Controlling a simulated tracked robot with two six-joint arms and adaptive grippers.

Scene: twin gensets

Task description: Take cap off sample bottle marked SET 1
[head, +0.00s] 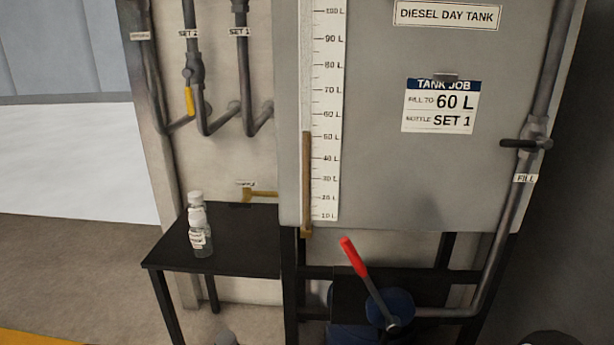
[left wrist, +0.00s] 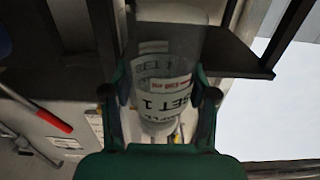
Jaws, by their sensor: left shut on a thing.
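A clear sample bottle (left wrist: 152,65) is between the fingers of my left gripper (left wrist: 161,98) in the left wrist view, and the gripper is shut on it. Its white label reads SET 1. I cannot clearly make out its cap. In the head view, clear bottles with white caps stand close together on the small black table; the front bottle (head: 203,242) partly hides the rear bottle (head: 195,198). Their label text is too small to read. My left gripper cannot be made out in the head view, and my right gripper is not in view.
The black table (head: 255,240) has bare room right of the bottles. A pump with a red handle (head: 353,256) stands below the grey day tank (head: 390,170). The tank's card (head: 440,105) reads 60 L and bottle SET 1. Pipes with a yellow valve handle (head: 189,101) run behind.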

